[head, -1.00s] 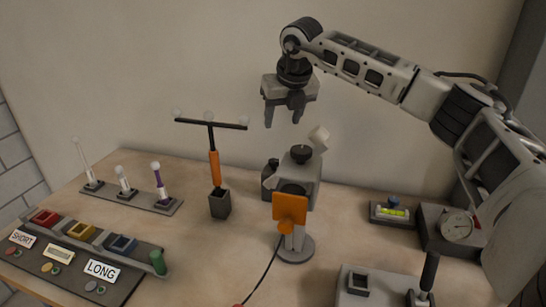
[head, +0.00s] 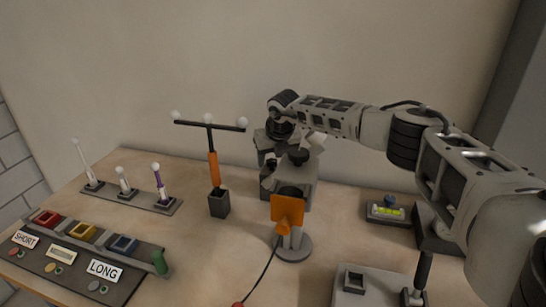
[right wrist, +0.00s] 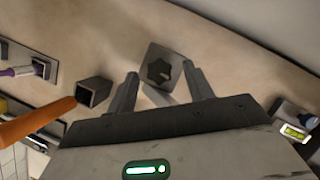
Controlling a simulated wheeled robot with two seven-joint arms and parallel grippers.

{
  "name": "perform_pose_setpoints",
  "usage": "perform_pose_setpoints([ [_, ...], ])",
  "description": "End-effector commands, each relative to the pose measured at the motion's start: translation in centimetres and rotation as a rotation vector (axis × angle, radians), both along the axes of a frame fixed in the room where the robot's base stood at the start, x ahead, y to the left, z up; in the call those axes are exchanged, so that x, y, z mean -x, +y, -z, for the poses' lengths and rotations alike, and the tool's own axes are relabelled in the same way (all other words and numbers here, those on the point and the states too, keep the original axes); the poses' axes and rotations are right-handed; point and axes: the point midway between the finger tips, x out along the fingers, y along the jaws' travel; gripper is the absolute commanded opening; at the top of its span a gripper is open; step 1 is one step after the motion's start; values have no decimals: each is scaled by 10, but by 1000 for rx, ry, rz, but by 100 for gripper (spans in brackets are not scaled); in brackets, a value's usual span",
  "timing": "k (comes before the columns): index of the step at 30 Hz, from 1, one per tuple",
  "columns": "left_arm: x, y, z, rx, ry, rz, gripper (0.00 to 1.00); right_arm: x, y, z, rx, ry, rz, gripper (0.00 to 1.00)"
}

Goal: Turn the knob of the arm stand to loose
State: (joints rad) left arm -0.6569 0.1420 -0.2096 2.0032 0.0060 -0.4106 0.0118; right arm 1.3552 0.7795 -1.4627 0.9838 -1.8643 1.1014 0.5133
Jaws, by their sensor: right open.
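In the right wrist view, a black star-shaped knob (right wrist: 158,72) sits on a square grey block (right wrist: 170,56). I cannot tell for sure which head-view knob this is. My right gripper (right wrist: 161,74) is open and empty, its fingertips on either side of that knob in the picture. In the head view my right gripper (head: 274,155) is behind the stand, its fingertips partly hidden. My left gripper is not in view.
An orange T-shaped post (head: 213,168) stands in a dark socket (head: 219,204) to the left. A level (head: 387,212) lies at right, and a lever box (head: 370,287) at front right. A cable (head: 262,276) runs forward. The button panel (head: 70,272) is at front left.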

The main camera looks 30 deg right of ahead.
Motion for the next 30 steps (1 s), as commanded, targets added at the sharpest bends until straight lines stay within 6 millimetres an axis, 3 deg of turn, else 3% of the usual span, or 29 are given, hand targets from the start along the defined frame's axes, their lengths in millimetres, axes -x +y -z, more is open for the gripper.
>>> perform_pose_setpoints([
  [9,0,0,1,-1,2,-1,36,-1,0,3,0,0,-1,52],
  [14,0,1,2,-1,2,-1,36,-1,0,2,0,0,0,7],
  [30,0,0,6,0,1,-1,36,-1,-2,3,-2,0,-124,8],
])
